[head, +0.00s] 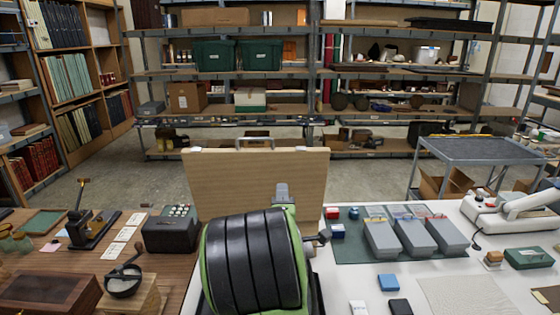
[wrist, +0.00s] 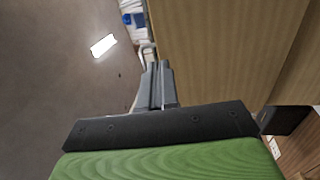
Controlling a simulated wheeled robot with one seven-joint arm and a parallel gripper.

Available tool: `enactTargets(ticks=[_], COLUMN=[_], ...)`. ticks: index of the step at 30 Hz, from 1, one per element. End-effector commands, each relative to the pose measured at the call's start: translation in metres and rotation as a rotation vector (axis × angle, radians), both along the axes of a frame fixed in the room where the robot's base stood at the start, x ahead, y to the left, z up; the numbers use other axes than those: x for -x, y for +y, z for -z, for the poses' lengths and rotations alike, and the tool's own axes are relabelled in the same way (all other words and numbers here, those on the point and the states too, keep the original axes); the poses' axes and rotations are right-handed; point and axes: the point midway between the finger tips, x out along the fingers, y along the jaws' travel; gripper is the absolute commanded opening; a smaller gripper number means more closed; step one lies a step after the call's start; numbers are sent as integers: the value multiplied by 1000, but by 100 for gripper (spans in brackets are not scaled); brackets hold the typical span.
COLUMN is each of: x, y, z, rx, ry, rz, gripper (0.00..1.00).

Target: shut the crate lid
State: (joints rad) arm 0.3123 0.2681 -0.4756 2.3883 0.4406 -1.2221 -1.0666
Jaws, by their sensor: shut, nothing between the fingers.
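The crate lid (head: 230,185) is a pale wooden panel standing upright, raised open, with a grey handle (head: 255,143) at its top edge. My gripper (head: 282,190) is shut and empty, and in the head view it overlaps the lid's right part. The wrist view shows the shut fingers (wrist: 155,85) beside the lid's wooden face (wrist: 215,45); I cannot tell whether they touch it. My green and black arm hides most of the crate body below the lid in the head view.
A dark keyed machine (head: 170,230) stands left of the lid on the brown table. Grey boxes (head: 415,235) lie on a green mat to the right. A grey trolley (head: 485,150) stands behind at right. Open floor lies between the tables and the back shelves.

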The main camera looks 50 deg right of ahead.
Motion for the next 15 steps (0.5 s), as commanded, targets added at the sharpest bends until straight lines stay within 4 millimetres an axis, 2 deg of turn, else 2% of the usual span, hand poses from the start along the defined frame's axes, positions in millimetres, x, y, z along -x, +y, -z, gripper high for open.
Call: enactTargets(ticks=[6, 15], x=[-24, -64], y=[-31, -80], z=[-16, -27], rx=[0, -2], ry=[1, -3], rz=[1, -2], gripper=[0, 0])
